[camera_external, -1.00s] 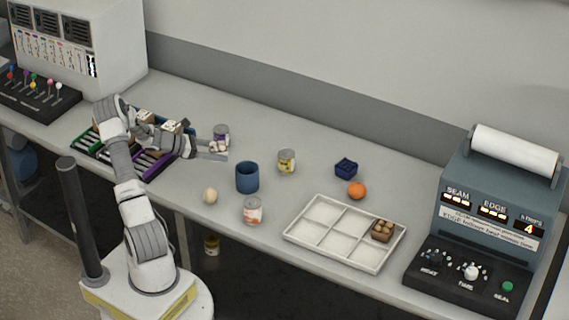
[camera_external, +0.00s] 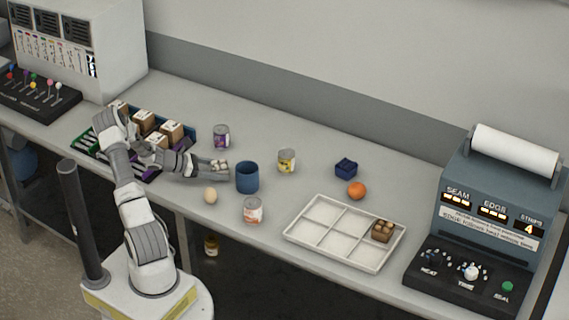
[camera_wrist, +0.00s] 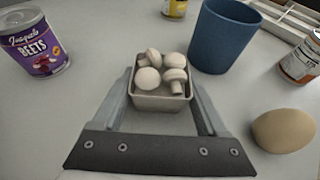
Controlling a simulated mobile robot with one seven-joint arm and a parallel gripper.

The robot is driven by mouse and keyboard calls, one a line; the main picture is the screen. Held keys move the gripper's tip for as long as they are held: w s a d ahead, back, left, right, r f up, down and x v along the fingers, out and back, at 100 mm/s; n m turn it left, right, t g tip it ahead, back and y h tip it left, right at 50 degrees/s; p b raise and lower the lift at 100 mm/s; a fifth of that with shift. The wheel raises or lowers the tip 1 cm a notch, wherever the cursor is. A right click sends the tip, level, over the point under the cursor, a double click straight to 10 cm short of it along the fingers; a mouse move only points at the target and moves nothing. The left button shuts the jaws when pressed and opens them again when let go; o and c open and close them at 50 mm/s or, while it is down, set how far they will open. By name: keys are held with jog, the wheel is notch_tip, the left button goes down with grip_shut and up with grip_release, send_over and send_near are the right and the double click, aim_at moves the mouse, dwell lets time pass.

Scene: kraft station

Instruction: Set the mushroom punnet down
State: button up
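The mushroom punnet, a small grey tray (camera_wrist: 160,102) heaped with white mushrooms, sits between the two fingers of my gripper (camera_wrist: 163,95) in the wrist view. The fingers lie along its left and right sides and look shut on it. In the external view the punnet (camera_external: 219,166) is at the fingertips of my gripper (camera_external: 214,169), low at the countertop, just left of the blue cup. I cannot tell whether its base touches the counter. It looks upright.
The blue cup (camera_external: 247,177) stands close right of the punnet, an egg (camera_external: 210,195) nearer the front, and a beets can (camera_external: 221,136) behind. An orange-labelled can (camera_external: 253,211), another can (camera_external: 287,161), an orange (camera_external: 356,190) and a white divided tray (camera_external: 318,246) lie farther right.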

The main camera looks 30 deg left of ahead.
jog(key=o, duration=0.3)
